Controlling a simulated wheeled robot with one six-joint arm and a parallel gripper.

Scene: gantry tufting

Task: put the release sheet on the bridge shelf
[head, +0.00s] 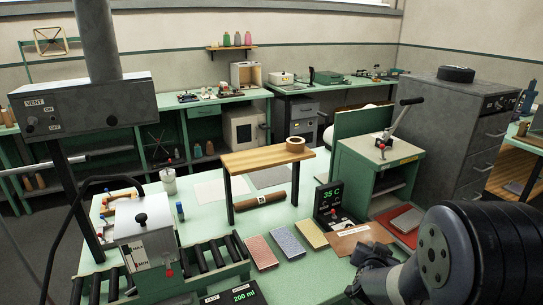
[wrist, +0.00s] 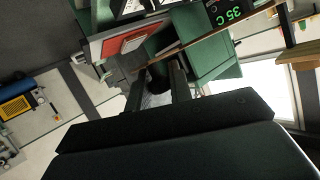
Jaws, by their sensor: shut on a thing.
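The release sheet appears to be the flat brown sheet with a pale label (head: 350,238), in the head view at the front right of the green table. My gripper (head: 368,256) is at its near edge and shut on it. In the wrist view my gripper (wrist: 160,82) has its fingers at a thin brown edge (wrist: 207,32), the sheet seen nearly edge-on. The bridge shelf (head: 262,158) is a wooden board on dark legs, standing farther back and left of my gripper. A brown tape roll (head: 295,144) sits on its right end.
A brown roll (head: 260,201) lies under the shelf. A black 35 C display (head: 334,202) stands between sheet and shelf. Pink, blue and yellow blocks (head: 286,242) lie left of the sheet. A green press (head: 380,165) and red tray (head: 394,233) are at right.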

